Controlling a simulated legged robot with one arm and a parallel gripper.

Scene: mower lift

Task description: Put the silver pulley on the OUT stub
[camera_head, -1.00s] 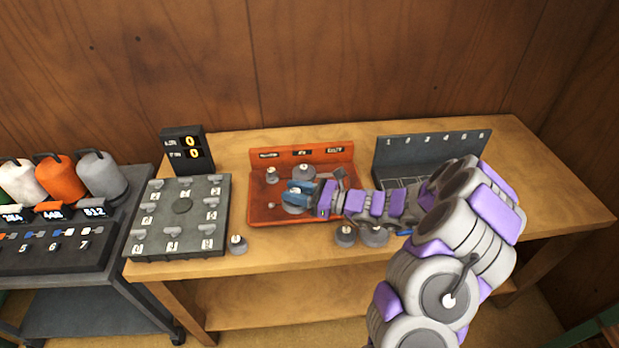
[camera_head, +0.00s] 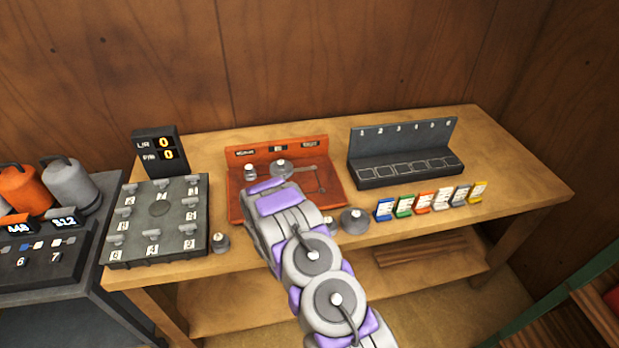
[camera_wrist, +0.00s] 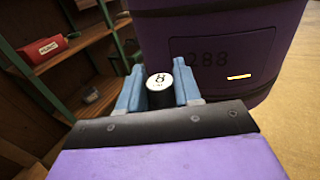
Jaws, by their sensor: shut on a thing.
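My gripper (camera_wrist: 159,70) is shut on a dark cylindrical knob with a white top marked 8 (camera_wrist: 160,98); blue fingers flank it in the wrist view. What lies below the knob is hidden. In the head view my arm covers the gripper. The orange-red stand (camera_head: 238,212) has a small silver pulley (camera_head: 250,172) at its left and a wider silver pulley (camera_head: 281,168) near its middle. A thin bar (camera_head: 308,178) shows at its right. The stand's labels are too small to read, so I cannot tell which stub is OUT.
Loose silver pieces stand on the table: one (camera_head: 219,243) at left, another wider one (camera_head: 354,221) right of my arm. A dark weight board (camera_head: 160,255), a display (camera_head: 159,151), a numbered rack (camera_head: 402,155) and several coloured cards (camera_head: 430,201) surround the stand.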

